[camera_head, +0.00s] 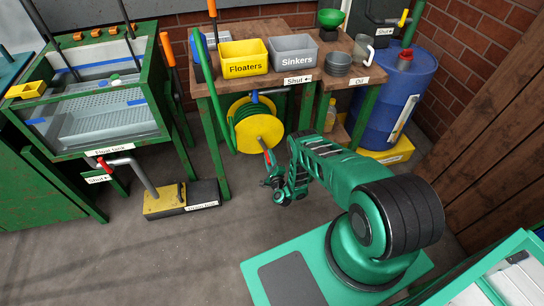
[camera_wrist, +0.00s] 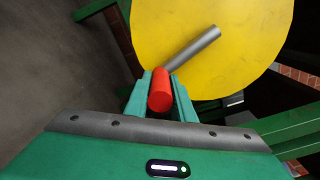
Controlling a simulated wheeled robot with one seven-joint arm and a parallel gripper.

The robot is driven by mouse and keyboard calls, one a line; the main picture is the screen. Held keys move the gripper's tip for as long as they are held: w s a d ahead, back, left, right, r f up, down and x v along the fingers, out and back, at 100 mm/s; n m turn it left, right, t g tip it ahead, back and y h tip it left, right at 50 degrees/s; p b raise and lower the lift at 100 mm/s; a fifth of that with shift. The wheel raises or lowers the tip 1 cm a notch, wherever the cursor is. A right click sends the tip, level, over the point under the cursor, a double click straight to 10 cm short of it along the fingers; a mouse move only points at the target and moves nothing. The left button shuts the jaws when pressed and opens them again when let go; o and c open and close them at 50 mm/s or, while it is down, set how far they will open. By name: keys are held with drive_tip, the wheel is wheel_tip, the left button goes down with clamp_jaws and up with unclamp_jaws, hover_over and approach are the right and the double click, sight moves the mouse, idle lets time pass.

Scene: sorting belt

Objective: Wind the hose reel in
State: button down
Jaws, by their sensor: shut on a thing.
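The hose reel (camera_head: 257,134) hangs under the wooden workbench, with a round yellow face and green hose wound behind it. In the wrist view its yellow face (camera_wrist: 235,35) fills the upper part. A grey crank arm (camera_wrist: 193,48) crosses that face and slants down toward a red handle (camera_wrist: 160,88). My gripper (camera_wrist: 160,97) is shut on the red handle, with a green finger on each side of it. In the head view my gripper (camera_head: 271,178) is low in front of the reel, and the grip itself is small there.
The workbench (camera_head: 290,28) carries a yellow Floaters bin (camera_head: 243,57) and a grey Sinkers bin (camera_head: 294,55). A blue drum (camera_head: 398,100) stands right of it. A float tank (camera_head: 95,100) and a pedal pump (camera_head: 165,200) are at left. Floor (camera_head: 180,260) is clear in front.

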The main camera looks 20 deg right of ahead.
drive_tip(key=shift+w+a+r, duration=0.35)
drive_tip(key=shift+w, duration=0.2)
drive_tip(key=shift+d, duration=0.1)
drive_tip(key=c, duration=1.5)
unclamp_jaws()
drive_tip(key=shift+c, duration=0.2)
drive_tip(key=shift+s+d+f, duration=0.1)
drive_tip(key=shift+s+f, duration=0.1)
drive_tip(key=shift+s, duration=0.05)
drive_tip(key=shift+s, duration=0.3)
drive_tip(key=s+a, duration=0.2)
drive_tip(key=s, duration=0.7)
drive_tip(key=shift+s, duration=0.35)
